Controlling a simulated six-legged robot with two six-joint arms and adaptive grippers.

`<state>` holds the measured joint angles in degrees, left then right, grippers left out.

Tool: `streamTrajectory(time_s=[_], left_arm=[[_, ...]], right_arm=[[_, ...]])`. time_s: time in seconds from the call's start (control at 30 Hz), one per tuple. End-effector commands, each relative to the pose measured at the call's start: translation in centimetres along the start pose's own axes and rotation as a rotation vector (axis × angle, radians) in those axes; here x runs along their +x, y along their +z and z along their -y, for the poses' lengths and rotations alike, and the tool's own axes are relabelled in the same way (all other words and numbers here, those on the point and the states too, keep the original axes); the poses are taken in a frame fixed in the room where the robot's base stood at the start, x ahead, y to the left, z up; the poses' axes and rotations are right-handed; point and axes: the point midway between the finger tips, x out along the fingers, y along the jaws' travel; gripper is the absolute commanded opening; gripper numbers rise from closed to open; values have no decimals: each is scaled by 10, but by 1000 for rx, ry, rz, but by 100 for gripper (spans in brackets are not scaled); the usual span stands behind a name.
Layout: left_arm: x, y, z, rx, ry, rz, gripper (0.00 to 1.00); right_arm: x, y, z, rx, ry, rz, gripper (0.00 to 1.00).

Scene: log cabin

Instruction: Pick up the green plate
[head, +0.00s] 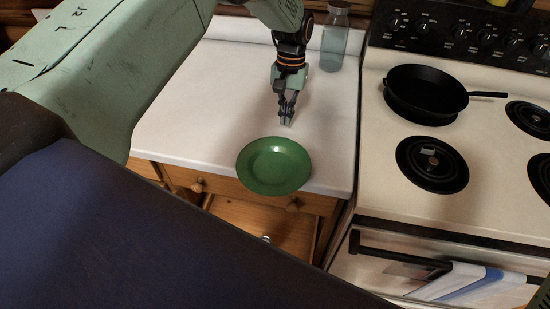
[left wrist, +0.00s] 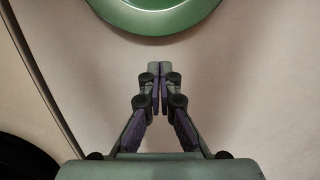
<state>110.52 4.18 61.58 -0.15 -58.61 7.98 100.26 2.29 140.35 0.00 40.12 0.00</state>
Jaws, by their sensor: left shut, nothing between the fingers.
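The green plate (head: 273,166) lies on the white counter near its front edge in the head view. Its rim also shows at the top of the left wrist view (left wrist: 155,20). My left gripper (head: 287,122) is above the counter, just behind the plate in the head view. Its fingers are together with nothing between them, and the fingertips (left wrist: 159,66) are apart from the plate's rim in the left wrist view. My right gripper cannot be made out.
The white counter (head: 215,90) is mostly clear around the plate. A glass jar (head: 334,42) stands at its back. To the right is a stove (head: 385,195) with a black frying pan (head: 420,92). Below the counter, a wooden drawer (head: 265,225) appears open.

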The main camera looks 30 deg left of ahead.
Motion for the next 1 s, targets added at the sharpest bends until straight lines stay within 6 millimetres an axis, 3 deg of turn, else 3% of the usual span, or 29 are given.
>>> streamTrajectory(time_s=[0.1,0.37,1.0], left_arm=[[8,-1,0,0,0,-1,0],[7,11,-1,0,0,1,0],[20,86,-1,0,-1,2,0]], right_arm=[[9,0,0,0,0,1,32],[1,0,0,0,0,1,32],[-23,0,0,0,0,0,32]])
